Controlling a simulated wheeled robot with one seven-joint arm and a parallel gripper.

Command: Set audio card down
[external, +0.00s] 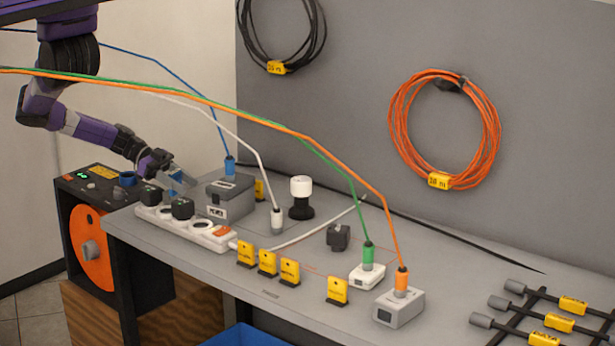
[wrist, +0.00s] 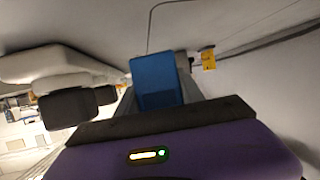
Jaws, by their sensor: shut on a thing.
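My gripper (external: 178,180) is at the left end of the grey bench, over the strip between the power strip and the grey box. It is shut on a flat blue piece, which I take to be the audio card (wrist: 155,80). In the wrist view the card stands out from between the fingers, its broad blue face showing. In the external view it is small and partly hidden by the fingers. I cannot tell whether its lower edge touches the bench.
A white power strip (external: 222,238) with black plugs lies in front of my gripper. A grey box (external: 232,203) with a blue cable stands just right. A black case with an orange reel (external: 88,250) is at left. Yellow tags (external: 289,272) stand along the bench; cables arch overhead.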

